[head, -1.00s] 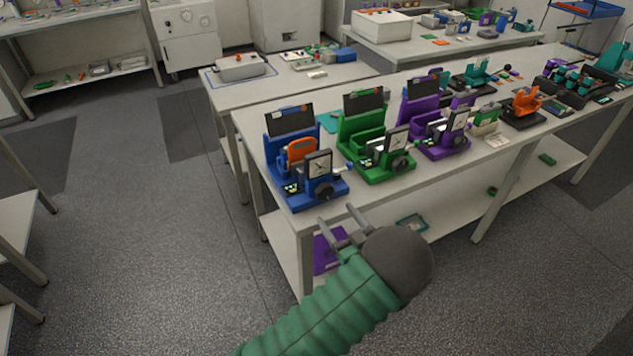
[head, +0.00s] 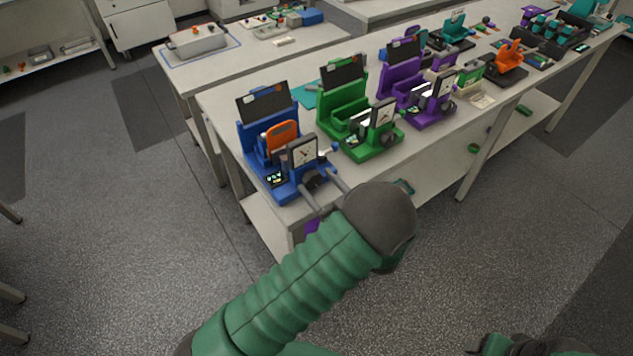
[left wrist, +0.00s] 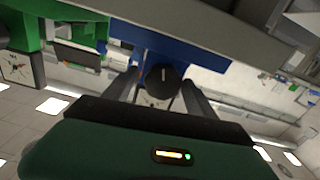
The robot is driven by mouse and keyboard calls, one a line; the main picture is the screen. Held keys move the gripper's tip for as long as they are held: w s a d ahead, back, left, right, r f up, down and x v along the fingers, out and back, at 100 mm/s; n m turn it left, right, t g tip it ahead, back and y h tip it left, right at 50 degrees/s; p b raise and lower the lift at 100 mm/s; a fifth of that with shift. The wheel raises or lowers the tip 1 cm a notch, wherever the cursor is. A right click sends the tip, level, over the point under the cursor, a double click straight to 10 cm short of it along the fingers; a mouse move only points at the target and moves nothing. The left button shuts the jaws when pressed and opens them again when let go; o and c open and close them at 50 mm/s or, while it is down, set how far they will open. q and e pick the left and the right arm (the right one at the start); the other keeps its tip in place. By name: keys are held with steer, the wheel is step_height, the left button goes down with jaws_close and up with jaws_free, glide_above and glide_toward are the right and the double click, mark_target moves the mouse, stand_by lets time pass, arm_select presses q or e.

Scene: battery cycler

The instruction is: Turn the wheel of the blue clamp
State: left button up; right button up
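The blue clamp (head: 290,190) stands at the near left corner of the long table, with an orange part in it and a dial on its front. Its dark round wheel (head: 313,179) faces my left gripper (head: 317,180). The two fingers are apart, with the wheel between their tips; I cannot tell if they touch it. In the left wrist view, the wheel (left wrist: 162,78) sits between the open fingers (left wrist: 160,90), below the blue body (left wrist: 185,52). A dark green part of my right arm shows at the bottom right of the head view; its gripper is not visible.
A green clamp (head: 345,118) and a purple clamp (head: 405,88) stand to the right of the blue one. An orange device (head: 509,55) is farther along the table (head: 225,100). Open floor lies in front and to the left.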

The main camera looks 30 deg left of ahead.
arm_select(q)
steer(key=shift+d, duration=0.1)
steer(key=shift+c, duration=2.3)
steer(key=shift+s+a, duration=0.2)
steer(key=shift+a, duration=0.55)
steer(key=c, duration=0.5)
steer(key=shift+a+f, duration=0.1)
steer(key=shift+c, duration=0.9)
steer(key=shift+w+d, duration=0.15)
steer(key=shift+d, duration=0.05)
arm_select(e)
steer(key=shift+a, duration=0.3)
arm_select(q)
steer(key=shift+n, duration=0.3)
steer(key=o, duration=1.4)
steer(key=shift+f, duration=0.1)
steer(key=shift+c, duration=0.2)
